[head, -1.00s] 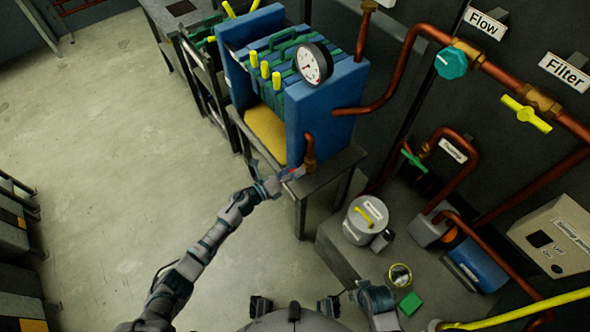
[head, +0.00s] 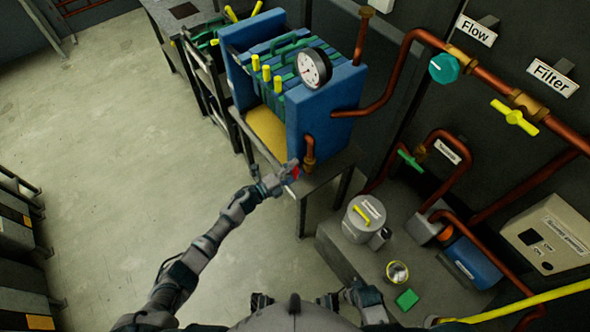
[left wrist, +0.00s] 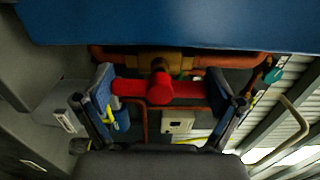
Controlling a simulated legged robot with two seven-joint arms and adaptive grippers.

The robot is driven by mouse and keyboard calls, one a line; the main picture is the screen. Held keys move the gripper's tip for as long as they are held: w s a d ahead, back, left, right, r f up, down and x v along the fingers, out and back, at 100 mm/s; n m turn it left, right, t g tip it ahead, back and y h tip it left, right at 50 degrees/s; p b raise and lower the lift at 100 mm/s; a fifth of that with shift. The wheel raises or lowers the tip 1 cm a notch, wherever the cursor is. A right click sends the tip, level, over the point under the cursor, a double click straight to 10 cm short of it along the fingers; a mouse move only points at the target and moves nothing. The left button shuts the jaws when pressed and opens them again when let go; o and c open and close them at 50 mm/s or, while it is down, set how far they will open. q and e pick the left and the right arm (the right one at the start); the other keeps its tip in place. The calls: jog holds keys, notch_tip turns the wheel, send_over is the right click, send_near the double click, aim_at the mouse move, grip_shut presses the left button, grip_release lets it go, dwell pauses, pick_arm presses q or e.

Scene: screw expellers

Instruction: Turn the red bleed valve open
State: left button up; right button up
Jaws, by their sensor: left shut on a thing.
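The red bleed valve (left wrist: 160,88) is a red bar handle with a round hub, mounted on a brass fitting under the blue press. In the left wrist view it lies level across the picture, between the two fingers of my left gripper (left wrist: 162,90), one at each end. My left gripper is shut on it. In the head view my left gripper (head: 277,178) is at the front corner of the press stand, and only a bit of the red handle (head: 295,173) shows beside it.
The blue filter press (head: 325,112) with a pressure gauge (head: 314,68) stands above the valve. Copper pipes, a teal valve (head: 444,68) and a yellow valve (head: 514,117) are on the right wall. A grey can (head: 363,218) stands on a low block.

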pick_arm(q)
jog(key=shift+w+a, duration=0.15)
jog(key=shift+a, duration=0.05)
dwell(0.3)
jog(key=o, duration=0.8)
jog(key=shift+f, duration=0.1)
jog(key=v, duration=1.2)
jog(key=shift+f, duration=0.1)
jog(key=shift+w+f+n, duration=0.1)
jog(key=shift+n, duration=0.2)
